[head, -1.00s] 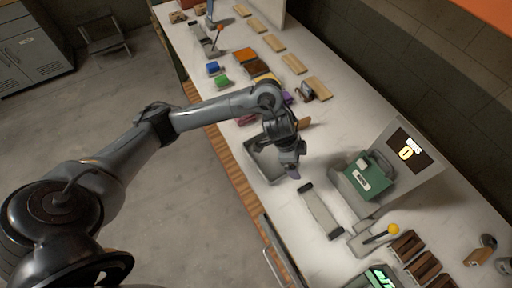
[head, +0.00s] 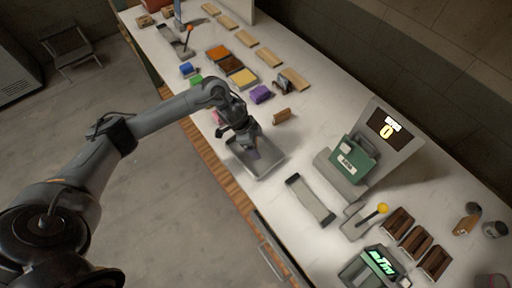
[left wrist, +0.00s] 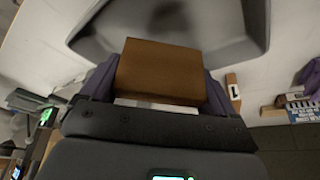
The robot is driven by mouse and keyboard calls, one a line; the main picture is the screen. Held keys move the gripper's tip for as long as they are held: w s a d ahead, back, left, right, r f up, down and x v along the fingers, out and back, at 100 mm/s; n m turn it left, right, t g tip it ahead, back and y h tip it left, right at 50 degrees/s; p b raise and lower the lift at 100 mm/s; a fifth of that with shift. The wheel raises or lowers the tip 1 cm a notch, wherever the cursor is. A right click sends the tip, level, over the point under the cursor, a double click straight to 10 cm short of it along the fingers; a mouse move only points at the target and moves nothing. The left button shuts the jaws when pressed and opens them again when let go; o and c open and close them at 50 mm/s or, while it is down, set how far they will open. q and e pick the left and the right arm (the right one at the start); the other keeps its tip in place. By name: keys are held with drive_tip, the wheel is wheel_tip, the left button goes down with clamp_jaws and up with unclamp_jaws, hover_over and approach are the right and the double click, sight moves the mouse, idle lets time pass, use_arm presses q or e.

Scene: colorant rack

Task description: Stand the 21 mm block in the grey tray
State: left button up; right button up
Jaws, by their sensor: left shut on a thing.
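The grey tray (head: 273,168) lies on the white bench near its front edge. My left gripper (head: 254,153) is over the tray, pointing down. In the left wrist view, the left gripper (left wrist: 158,88) is shut on a brown block (left wrist: 160,72), held between its purple fingers. The grey tray (left wrist: 232,52) shows just beyond the block. In the head view the held block is hidden by the gripper. I cannot tell if the block touches the tray floor. My right gripper is not in view.
A small brown piece (head: 283,116) stands behind the tray. A purple block (head: 261,94) is further back. A green device (head: 350,160) with a display panel, a grey flat fixture (head: 311,200) and several dark brown trays (head: 415,242) stand to the right.

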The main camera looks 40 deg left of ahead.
use_arm(q)
drive_tip(key=shift+f, duration=1.8)
drive_tip(key=shift+f, duration=0.1)
drive_tip(key=o, duration=0.9)
drive_tip(key=shift+c, duration=0.2)
